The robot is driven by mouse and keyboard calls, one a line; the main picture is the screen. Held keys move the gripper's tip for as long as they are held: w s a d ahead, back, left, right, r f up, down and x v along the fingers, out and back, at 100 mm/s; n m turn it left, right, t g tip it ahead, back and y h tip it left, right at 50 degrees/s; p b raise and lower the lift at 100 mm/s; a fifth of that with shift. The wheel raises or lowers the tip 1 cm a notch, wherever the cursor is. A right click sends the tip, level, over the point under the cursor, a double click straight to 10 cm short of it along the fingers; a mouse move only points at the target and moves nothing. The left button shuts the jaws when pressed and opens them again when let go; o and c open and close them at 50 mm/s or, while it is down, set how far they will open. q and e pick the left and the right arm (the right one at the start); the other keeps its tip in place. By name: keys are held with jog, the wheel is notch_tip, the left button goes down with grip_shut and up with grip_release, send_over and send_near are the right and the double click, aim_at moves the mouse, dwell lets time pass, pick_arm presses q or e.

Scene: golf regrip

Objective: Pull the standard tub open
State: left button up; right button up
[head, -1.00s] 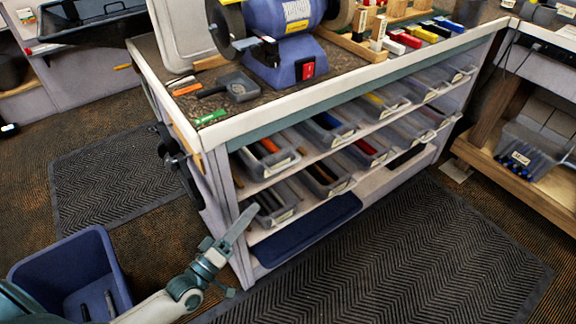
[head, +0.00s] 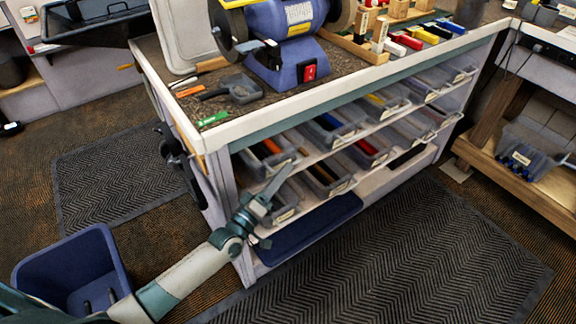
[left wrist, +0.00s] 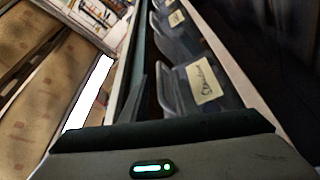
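Clear grey tubs with pale labels stand in rows on the shelves under the bench. In the left wrist view the nearest tub (left wrist: 175,88) has a handwritten label that seems to read "Standard", but it is small and slanted. I cannot match it surely to one tub in the head view. The upper-left tub (head: 262,158) holds orange pieces. The lower-left tub (head: 288,208) is partly hidden by my left gripper (head: 277,182). That gripper's fingers point up and right in front of these two tubs; contact and finger gap cannot be made out. My right gripper is not in view.
The bench (head: 330,108) carries a blue grinder (head: 290,45) and small tools. A blue bin (head: 72,270) stands on the floor at lower left. A dark blue mat or tray (head: 312,228) lies on the bottom shelf. The ribbed floor mat (head: 420,255) before the shelves is clear.

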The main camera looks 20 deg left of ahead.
pick_arm(q)
jog(key=shift+x, duration=1.45)
grip_shut()
dwell(0.4)
